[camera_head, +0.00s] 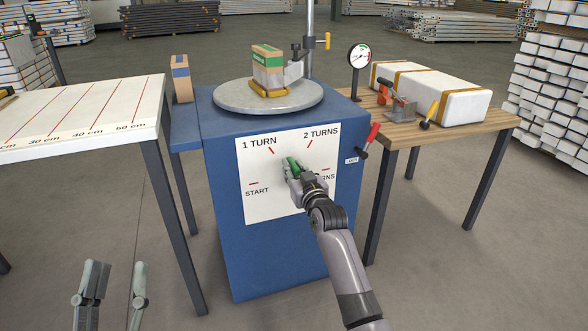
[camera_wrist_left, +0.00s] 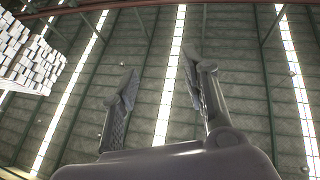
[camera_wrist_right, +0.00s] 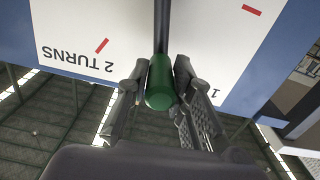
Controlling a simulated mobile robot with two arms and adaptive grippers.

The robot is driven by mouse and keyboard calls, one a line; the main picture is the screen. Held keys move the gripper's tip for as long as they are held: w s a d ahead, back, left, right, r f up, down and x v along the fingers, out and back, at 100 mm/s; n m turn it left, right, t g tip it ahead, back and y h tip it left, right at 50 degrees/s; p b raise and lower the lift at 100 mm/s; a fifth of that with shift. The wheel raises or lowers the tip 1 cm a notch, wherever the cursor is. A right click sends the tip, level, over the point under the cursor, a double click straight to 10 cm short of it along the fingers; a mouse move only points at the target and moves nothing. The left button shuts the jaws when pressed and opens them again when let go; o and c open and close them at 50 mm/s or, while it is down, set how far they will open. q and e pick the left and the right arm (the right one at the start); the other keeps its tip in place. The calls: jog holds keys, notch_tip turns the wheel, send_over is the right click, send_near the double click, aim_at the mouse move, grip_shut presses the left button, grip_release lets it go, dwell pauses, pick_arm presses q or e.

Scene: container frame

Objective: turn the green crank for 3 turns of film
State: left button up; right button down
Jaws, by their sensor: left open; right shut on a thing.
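The green crank handle (camera_head: 293,165) stands in front of the white dial panel (camera_head: 262,205) on the blue machine. My right gripper (camera_head: 296,172) is shut on this handle. In the right wrist view the green handle (camera_wrist_right: 160,88) lies between my right fingers, with a dark rod running from it toward the panel. The panel reads START, 1 TURN and 2 TURNS; the label at the right is partly hidden by my gripper. The crank's hub and any pointer are hidden. My left gripper (camera_head: 115,270) is open and empty, low at the left; its fingers (camera_wrist_left: 160,90) also show in the left wrist view.
A round grey turntable (camera_head: 230,97) on the machine carries a green-and-brown box (camera_head: 267,67). A red lever (camera_head: 373,134) labelled LOCK is at the right. A wooden table (camera_head: 490,120) holds a strapped white package (camera_head: 462,106). A white measuring table (camera_head: 85,150) stands left.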

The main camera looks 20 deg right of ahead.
dwell(0.5)
jog(key=shift+d+r+m+p, duration=0.1)
jog(key=shift+d+m+p, duration=0.1)
jog(key=shift+m+p, duration=0.1)
pick_arm(q)
notch_tip(320, 180, down, 14)
jog(key=a+g+y+p, duration=0.2)
jog(key=g+y+p, duration=0.1)
jog(key=g, duration=0.6)
notch_tip(320, 180, up, 14)
jog(key=d+t+h+b, duration=0.2)
jog(key=t+h+b, duration=0.1)
jog(key=t, duration=0.6)
jog(key=shift+b, duration=0.3)
pick_arm(e)
jog(key=d+f+m, duration=0.4)
jog(key=d+m, duration=0.6)
jog(key=m, duration=0.4)
jog(key=shift+w+f, duration=0.15)
jog(key=shift+w, duration=0.05)
jog(key=shift+m, duration=0.3)
